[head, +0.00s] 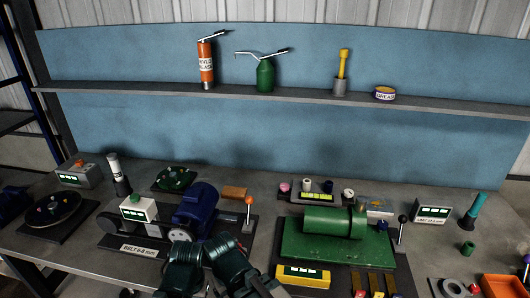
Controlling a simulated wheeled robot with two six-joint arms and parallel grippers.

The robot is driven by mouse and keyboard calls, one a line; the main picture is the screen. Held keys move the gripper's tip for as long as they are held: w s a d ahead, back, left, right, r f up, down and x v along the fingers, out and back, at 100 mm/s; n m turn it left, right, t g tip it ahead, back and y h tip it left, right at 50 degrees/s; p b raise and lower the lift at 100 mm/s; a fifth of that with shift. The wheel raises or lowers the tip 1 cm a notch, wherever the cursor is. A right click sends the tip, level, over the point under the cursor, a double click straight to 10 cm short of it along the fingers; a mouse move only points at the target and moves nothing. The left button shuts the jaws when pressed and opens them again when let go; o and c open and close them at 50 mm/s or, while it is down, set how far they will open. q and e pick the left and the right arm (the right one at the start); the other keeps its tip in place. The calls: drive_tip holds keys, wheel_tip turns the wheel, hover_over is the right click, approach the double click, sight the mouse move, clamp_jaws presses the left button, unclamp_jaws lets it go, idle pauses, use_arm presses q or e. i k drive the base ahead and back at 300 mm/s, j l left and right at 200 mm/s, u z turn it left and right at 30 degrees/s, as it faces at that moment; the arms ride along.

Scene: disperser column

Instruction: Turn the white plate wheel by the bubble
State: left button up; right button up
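A small dark panel (300,200) stands at the back right of the bench, behind a green cylinder. It carries a yellow-green strip (317,196) that may be the bubble. A small white round piece (348,194) at its right end may be the white plate wheel; it is too small to be sure. My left gripper (185,254) and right gripper (224,247) are dark green shapes close together at the bottom centre, in front of the blue motor. Both are well to the left and front of the panel. Their fingers are not clear, and I see nothing held.
A green machine with a cylinder (334,221) and a black-knobbed lever (402,226) stand before the panel. A yellow-framed display (303,276) is in front. A shelf (150,89) runs above.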

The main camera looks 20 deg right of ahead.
sight(349, 193)
drive_tip(key=z, duration=1.3)
drive_tip(key=u, duration=0.35)
